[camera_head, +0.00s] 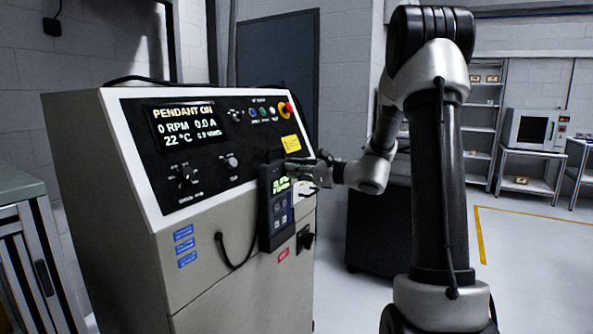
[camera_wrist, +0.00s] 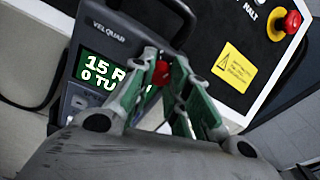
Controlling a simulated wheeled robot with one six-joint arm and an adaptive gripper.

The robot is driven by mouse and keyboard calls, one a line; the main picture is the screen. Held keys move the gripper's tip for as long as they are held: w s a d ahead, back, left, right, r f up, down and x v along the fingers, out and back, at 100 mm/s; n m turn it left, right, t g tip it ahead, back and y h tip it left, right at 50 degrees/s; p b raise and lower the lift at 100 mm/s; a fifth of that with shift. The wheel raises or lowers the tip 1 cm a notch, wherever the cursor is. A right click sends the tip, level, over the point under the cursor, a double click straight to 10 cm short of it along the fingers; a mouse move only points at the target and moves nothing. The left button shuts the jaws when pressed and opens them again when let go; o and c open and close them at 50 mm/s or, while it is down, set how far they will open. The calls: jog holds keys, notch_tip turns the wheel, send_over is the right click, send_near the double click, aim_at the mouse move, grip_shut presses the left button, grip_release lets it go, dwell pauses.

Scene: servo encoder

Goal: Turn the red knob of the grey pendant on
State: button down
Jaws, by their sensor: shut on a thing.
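The grey pendant (camera_head: 266,226) hangs on the front of the cabinet, its screen lit green. In the wrist view the pendant (camera_wrist: 104,28) fills the upper left, and its screen reads "15 R…" and "0 TU…", partly covered by a finger. The red knob (camera_wrist: 161,73) shows between the green fingertips of my gripper (camera_wrist: 163,65), which is shut on it. In the head view my gripper (camera_head: 312,167) reaches the pendant's top from the right; the knob is hidden there. The cabinet display (camera_head: 181,124) reads "PENDANT ON", "0 RPM", "0.0 A" and "22 °C".
The cabinet (camera_head: 190,250) carries a sloping black panel with knobs and a red stop button (camera_head: 287,108); that button also shows in the wrist view (camera_wrist: 291,21). A yellow label (camera_head: 290,144) is just above my gripper. A black cable (camera_head: 228,257) loops left of the pendant.

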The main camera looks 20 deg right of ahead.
jog(key=shift+m, duration=1.1)
jog(key=c, duration=1.3)
grip_release()
jog(key=v, duration=1.2)
jog(key=shift+d, duration=0.1)
